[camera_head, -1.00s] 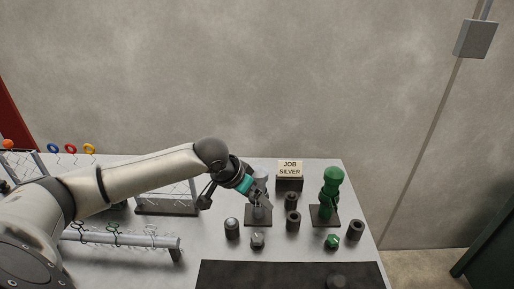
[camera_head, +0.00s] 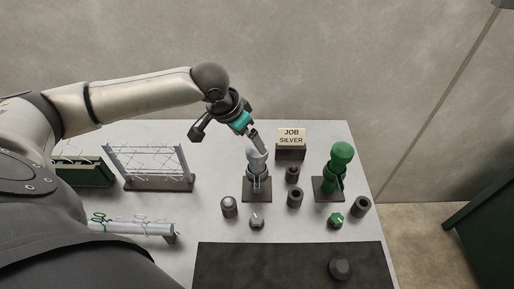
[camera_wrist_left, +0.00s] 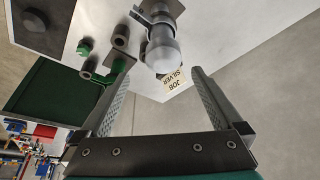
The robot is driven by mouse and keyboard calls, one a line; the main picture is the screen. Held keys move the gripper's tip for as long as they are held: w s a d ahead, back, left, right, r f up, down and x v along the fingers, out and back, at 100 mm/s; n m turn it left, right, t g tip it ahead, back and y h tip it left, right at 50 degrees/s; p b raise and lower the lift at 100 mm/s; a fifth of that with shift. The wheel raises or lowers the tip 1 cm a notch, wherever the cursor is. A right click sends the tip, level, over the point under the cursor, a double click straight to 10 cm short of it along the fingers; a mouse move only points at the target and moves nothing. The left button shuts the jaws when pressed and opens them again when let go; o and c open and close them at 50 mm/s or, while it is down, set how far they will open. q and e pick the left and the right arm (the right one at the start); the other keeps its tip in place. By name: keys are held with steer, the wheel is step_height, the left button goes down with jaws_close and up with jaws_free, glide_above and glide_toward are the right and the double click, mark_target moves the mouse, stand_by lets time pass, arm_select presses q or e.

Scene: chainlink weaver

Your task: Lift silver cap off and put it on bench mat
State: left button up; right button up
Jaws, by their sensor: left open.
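The silver cap (camera_head: 257,158) sits on top of the silver post on a small dark base. My left gripper (camera_head: 260,146) is at the cap's top, reaching in from above and behind. In the left wrist view, the silver cap (camera_wrist_left: 163,56) shows as a pale dome between and just past the fingertips of my left gripper (camera_wrist_left: 159,70), which stand apart with nothing held. Contact cannot be told. The bench mat (camera_head: 260,266) is a flat dark mat at the table's front. My right gripper is not in view.
A green capped post (camera_head: 341,160) stands to the right. Several small dark cylinders (camera_head: 294,197) stand between the posts. A job sign (camera_head: 291,138) stands behind. A wire rack (camera_head: 150,165) is at left. A dark round knob (camera_head: 340,268) is on the mat; its left part is clear.

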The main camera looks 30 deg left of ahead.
mark_target(253, 156)
arm_select(q)
steer(key=shift+w+a+x, duration=0.1)
steer(key=shift+w+x, duration=0.05)
steer(key=shift+x, duration=1.85)
steer(key=shift+w+a+x, duration=0.15)
steer(key=shift+x, duration=1.8)
steer(key=shift+r, duration=0.1)
steer(key=shift+c, duration=0.4)
steer(key=c, duration=1.2)
steer(key=shift+o, duration=0.2)
steer(key=shift+r, duration=0.1)
